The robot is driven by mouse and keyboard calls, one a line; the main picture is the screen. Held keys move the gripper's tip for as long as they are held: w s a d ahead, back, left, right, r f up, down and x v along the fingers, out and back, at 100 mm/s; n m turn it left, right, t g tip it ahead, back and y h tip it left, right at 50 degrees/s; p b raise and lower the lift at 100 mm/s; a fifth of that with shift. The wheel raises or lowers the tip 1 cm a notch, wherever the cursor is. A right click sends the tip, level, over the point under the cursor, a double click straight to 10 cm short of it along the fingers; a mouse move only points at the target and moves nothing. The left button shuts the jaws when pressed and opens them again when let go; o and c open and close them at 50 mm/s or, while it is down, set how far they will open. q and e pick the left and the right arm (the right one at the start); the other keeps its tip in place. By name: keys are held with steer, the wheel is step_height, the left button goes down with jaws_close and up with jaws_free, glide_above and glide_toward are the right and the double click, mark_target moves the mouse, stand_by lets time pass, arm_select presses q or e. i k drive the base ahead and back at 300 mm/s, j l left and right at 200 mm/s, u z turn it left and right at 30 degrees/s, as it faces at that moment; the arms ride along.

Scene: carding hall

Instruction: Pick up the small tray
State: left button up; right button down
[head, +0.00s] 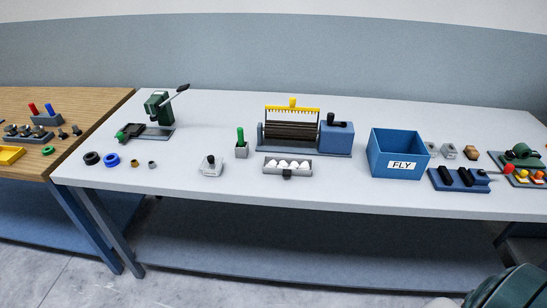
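A small grey tray (303,174) sits on the pale grey bench (215,205), in front of a roller machine. It holds a row of several white rounded pieces and has a small dark handle or tab at the middle of its front side. It lies flat on the bench. Neither of my grippers shows in the head view, and nothing is seen touching the tray.
Behind the tray stands the roller machine (335,138) with a yellow comb. A blue FLY bin (383,165) is to its right. A green-handled block (241,152) and a grey block (211,168) are to its left. The bench front before the tray is clear.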

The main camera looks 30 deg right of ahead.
mark_target(285, 166)
steer(key=z, duration=1.75)
steer(key=i+l+u, duration=0.1)
steer(key=l, duration=0.3)
steer(key=i+l+u, duration=0.1)
steer(key=l, duration=0.3)
steer(key=i+l+u, duration=0.15)
steer(key=l, duration=0.25)
